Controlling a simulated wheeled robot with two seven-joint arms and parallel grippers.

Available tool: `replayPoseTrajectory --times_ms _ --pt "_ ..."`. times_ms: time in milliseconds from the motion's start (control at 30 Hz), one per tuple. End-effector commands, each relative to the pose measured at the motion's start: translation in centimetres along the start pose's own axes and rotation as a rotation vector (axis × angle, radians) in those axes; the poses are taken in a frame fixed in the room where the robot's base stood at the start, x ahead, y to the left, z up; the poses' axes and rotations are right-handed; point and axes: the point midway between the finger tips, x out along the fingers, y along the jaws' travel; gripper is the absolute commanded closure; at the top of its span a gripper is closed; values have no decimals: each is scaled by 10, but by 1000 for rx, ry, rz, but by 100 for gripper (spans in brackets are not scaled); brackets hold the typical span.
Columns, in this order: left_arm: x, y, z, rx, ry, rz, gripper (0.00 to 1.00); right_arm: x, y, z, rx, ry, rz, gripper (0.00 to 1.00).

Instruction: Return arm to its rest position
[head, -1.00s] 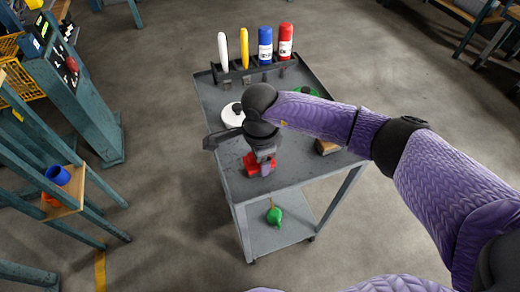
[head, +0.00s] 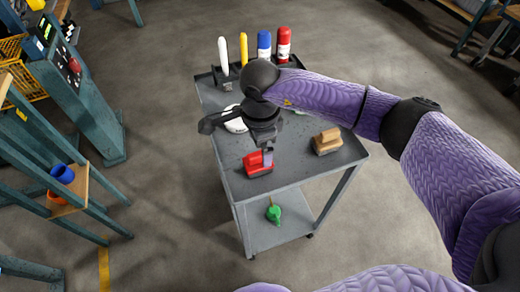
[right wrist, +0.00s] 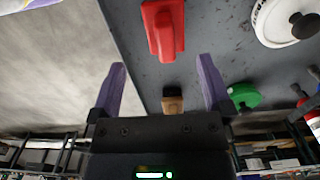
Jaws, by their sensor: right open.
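My right gripper (head: 267,157) is open and empty, its fingers pointing down above the grey cart top (head: 300,164) in the head view. In that view its fingers overlap the red tool (head: 257,163), which rests on the cart top. In the right wrist view, both purple fingers stand wide apart (right wrist: 162,78) with nothing between their tips, and the red tool (right wrist: 163,30) lies apart from them. My left gripper is out of view.
A wooden block-like tool (head: 327,141) and a white disc (head: 235,123), partly hidden by my arm, are on the cart. A rack holds a white marker (head: 223,52) and several other upright items. A green item (head: 273,212) lies on the lower shelf.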

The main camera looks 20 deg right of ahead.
Motion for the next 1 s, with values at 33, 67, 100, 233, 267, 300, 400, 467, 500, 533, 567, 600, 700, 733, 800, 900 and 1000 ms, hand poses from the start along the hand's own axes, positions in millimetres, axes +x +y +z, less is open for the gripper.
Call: replayPoseTrajectory --times_ms 33,67,100,233,267,300,400,467,500,533,567,600,700,733,800,900,1000 --pt "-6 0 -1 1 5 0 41 -14 0 0 0 -1 -3 0" --pt "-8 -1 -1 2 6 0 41 -19 0 0 1 -1 -3 0" --pt "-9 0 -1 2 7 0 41 -24 0 0 1 0 -2 0" --pt "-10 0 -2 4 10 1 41 -31 0 0 0 -1 0 0" --pt "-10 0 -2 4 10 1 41 -32 0 0 0 -1 1 0" --pt "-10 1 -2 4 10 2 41 -31 1 0 0 -1 1 0" --pt "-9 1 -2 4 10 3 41 -31 1 0 0 -1 2 0" --pt "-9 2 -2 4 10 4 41 -31 1 0 0 -1 2 0" --pt "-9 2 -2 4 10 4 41 -31 0 0 0 -1 2 0" --pt "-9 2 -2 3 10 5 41 -31 0 0 0 -1 2 0" --pt "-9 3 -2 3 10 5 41 -31 0 0 0 -1 1 0" --pt "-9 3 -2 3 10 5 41 -31 0 0 0 -1 1 0" --pt "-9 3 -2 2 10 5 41 -27 5 14 -3 -66 7 0" --pt "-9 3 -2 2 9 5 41 -24 9 27 -3 -129 14 0" --pt "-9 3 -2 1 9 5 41 -23 26 77 15 -378 43 0" --pt "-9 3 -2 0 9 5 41 -60 59 168 178 -948 159 0" --pt "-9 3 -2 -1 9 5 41 -145 59 204 617 -1615 378 0"
